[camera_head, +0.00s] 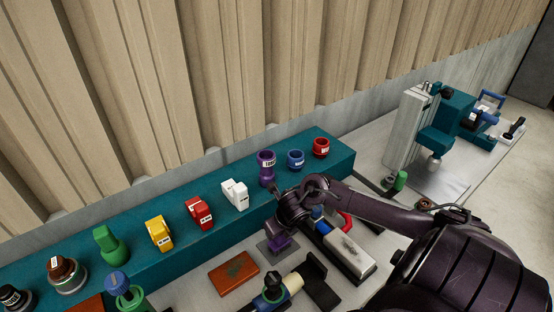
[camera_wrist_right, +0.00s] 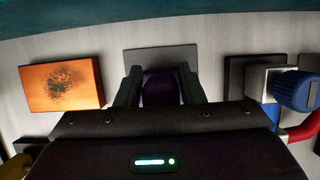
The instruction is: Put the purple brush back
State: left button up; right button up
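A purple piece, which I take for the purple brush (camera_head: 282,243), shows under my right gripper (camera_head: 281,232), above or on a dark grey pad (camera_head: 264,247). In the right wrist view, the purple brush (camera_wrist_right: 160,90) fills the space between the two dark fingers of the right gripper (camera_wrist_right: 159,86), with no gap visible on either side. The grey pad (camera_wrist_right: 160,58) shows just beyond the fingertips. The brush's lower end is hidden. A purple cup with a white label (camera_head: 265,165) stands on the teal ledge, behind the gripper. My left gripper is not in view.
The teal ledge (camera_head: 170,254) also holds a blue cup (camera_head: 295,159), a red cup (camera_head: 320,147), and white, red and yellow blocks. An orange-brown block (camera_head: 234,272) lies left of the pad. A long grey-white block (camera_head: 348,254) and dark bracket (camera_head: 318,285) crowd the right.

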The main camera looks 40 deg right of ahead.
aim_at(283, 245)
jog(key=o, duration=0.3)
jog(key=shift+f, duration=0.3)
jog(key=b+v, duration=0.1)
jog(key=v, duration=0.7)
jog(key=shift+a+b, duration=0.15)
jog(key=shift+b, duration=0.15)
jog(key=shift+s+f, duration=0.1)
jog(key=shift+s, duration=0.05)
